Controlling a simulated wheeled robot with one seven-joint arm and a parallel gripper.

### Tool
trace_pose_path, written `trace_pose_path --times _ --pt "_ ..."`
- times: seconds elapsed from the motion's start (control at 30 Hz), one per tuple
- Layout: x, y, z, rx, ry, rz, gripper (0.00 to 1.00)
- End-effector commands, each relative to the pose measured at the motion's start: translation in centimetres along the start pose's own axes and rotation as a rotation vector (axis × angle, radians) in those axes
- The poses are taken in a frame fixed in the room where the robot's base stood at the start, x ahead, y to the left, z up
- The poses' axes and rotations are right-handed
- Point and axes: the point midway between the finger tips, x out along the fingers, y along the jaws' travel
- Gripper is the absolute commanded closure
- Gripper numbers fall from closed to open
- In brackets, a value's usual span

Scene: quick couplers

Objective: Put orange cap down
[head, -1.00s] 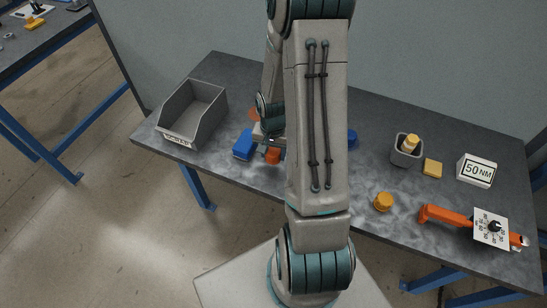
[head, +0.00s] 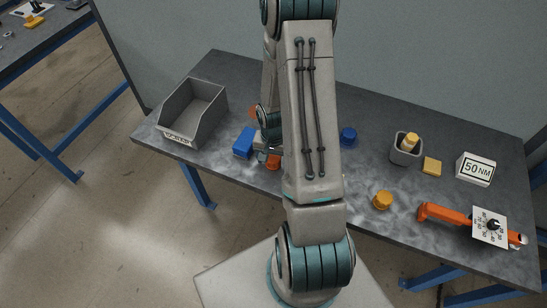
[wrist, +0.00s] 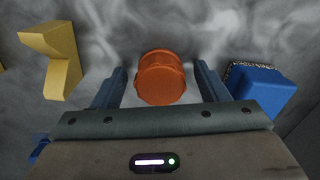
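The orange cap (wrist: 161,77) is a short round piece in the middle of the wrist view, between the two fingers of my gripper (wrist: 161,72). The fingers are spread, and a gap shows on each side of the cap, so it is not gripped. In the head view the orange cap (head: 273,162) is low near the table's front edge, beside my gripper (head: 266,154) and partly hidden by my arm. I cannot tell from these views whether its underside fully touches the table.
A blue block (head: 243,142) lies left of the cap; a blue part (wrist: 262,90) and a yellow bracket (wrist: 62,60) flank my fingers. A grey bin (head: 194,110) stands left. A blue cap (head: 348,136), grey cup (head: 406,150), yellow cap (head: 383,200) and torque wrench (head: 445,215) are right.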

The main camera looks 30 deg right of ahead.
Motion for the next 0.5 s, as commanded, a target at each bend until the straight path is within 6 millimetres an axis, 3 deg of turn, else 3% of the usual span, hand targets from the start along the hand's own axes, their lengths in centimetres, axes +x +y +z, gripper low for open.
trace_pose_path --times 0.27,0.5 --pt "-0.3 0.0 0.0 0.001 0.000 0.000 0.32" --pt "-2.6 0.0 -0.1 0.002 0.004 -0.002 0.32"
